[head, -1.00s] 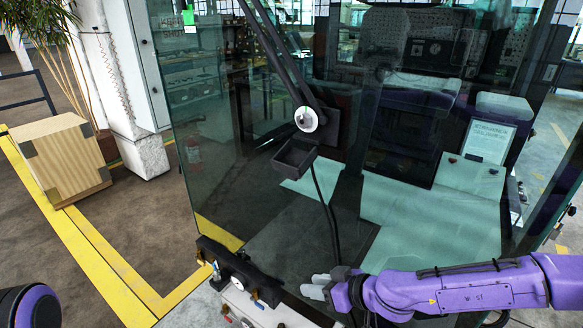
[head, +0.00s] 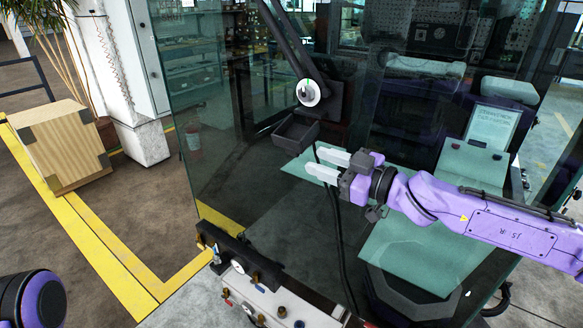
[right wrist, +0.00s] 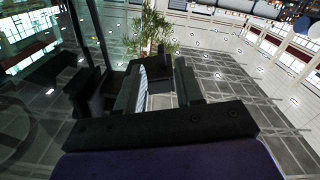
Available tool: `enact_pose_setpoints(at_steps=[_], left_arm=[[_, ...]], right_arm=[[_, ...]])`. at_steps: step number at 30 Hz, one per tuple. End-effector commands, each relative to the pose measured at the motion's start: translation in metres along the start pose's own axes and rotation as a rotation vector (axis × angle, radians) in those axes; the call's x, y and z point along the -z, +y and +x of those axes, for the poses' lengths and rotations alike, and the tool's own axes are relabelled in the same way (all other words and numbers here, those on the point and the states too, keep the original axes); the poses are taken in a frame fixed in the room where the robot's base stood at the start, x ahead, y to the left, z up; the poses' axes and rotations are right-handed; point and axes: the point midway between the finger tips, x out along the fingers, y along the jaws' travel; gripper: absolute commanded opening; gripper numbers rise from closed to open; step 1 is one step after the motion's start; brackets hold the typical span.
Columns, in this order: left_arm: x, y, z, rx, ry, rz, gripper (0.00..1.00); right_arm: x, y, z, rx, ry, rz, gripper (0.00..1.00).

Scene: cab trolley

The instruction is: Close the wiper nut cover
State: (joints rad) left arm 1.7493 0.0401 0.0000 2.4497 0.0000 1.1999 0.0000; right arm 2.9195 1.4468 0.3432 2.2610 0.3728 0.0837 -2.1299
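The wiper nut cover (head: 296,133) is a dark, shallow box-shaped flap. In the head view it hangs open, tilted out below the wiper pivot. The round white nut (head: 308,92) above it is exposed. My right gripper (head: 315,161) has pale fingers pointing left, with a gap between them and nothing held. In the picture it is just below and right of the cover, apart from it. In the right wrist view dark blocky shapes fill the middle, and I cannot tell finger from cover surely. My left gripper is outside the view.
The large cab windshield (head: 235,175) stands behind the cover. The wiper arm (head: 285,42) runs up from the pivot, and a black hose (head: 335,225) hangs below. A panel with fittings (head: 262,290) is at the bottom. A wooden box (head: 66,150) stands at far left.

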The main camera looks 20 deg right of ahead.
Motion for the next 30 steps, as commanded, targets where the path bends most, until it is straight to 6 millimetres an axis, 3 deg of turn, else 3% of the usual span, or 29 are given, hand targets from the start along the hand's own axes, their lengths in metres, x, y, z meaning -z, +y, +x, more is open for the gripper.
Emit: enact_pose_setpoints(at_steps=[9, 18, 30], left_arm=[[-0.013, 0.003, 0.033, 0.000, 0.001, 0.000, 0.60], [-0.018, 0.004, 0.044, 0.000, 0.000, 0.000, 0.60], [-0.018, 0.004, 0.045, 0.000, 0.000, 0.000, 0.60]], right_arm=[[-0.006, -0.006, 0.026, 0.010, 0.000, 0.002, 0.36], [0.000, -0.004, 0.068, 0.007, 0.001, 0.001, 0.36], [0.003, -0.003, 0.076, 0.006, 0.004, 0.004, 0.33]])
